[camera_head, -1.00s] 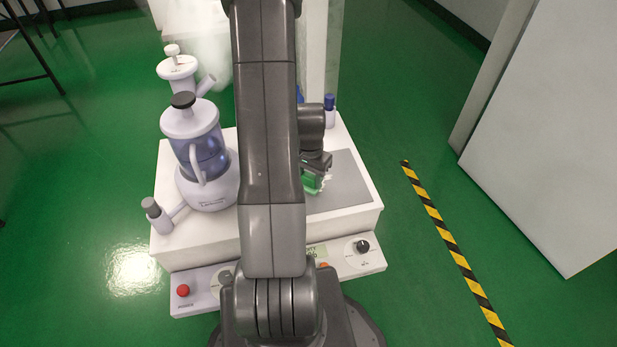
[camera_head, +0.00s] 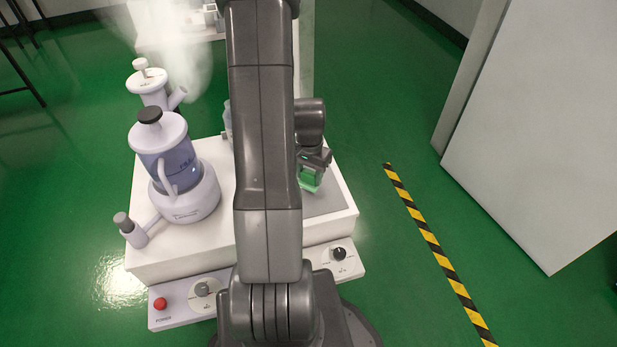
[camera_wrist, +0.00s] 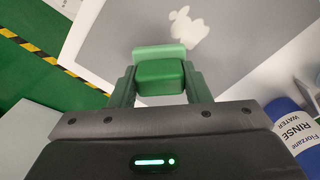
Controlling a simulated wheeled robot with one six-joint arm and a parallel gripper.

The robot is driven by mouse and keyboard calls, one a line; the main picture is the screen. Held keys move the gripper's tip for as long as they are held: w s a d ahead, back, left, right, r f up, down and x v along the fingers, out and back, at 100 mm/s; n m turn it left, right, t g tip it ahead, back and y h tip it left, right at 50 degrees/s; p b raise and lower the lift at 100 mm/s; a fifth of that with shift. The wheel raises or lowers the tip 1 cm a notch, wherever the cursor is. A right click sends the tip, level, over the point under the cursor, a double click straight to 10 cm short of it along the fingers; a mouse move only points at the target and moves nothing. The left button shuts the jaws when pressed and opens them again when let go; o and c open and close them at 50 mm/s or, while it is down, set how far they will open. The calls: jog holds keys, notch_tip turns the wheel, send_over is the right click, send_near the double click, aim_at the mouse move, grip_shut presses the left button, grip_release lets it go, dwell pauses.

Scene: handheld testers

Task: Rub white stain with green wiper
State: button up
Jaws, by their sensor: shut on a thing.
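My gripper (camera_wrist: 160,84) is shut on the green wiper (camera_wrist: 160,52), gripping its block between two green fingers. The wiper's pale green front edge points toward the white stain (camera_wrist: 188,27), an irregular patch on the grey pad (camera_wrist: 115,28). In the wrist view the stain lies just beyond the wiper and slightly right, with a small gap in the picture. I cannot tell whether the wiper touches the pad. In the head view my gripper (camera_head: 316,162) holds the wiper (camera_head: 309,181) over the pad (camera_head: 328,203); the stain cannot be made out there.
A white machine with a blue clear vessel (camera_head: 172,165) stands left on the white bench (camera_head: 150,258), with steam behind. A rinse-water bottle (camera_wrist: 293,122) is at the right of the wrist view. Knobs and a red button (camera_head: 160,304) line the front.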

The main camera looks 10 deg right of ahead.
jog(key=shift+r+p, duration=1.95)
jog(key=shift+r, duration=0.9)
jog(key=shift+f, duration=0.1)
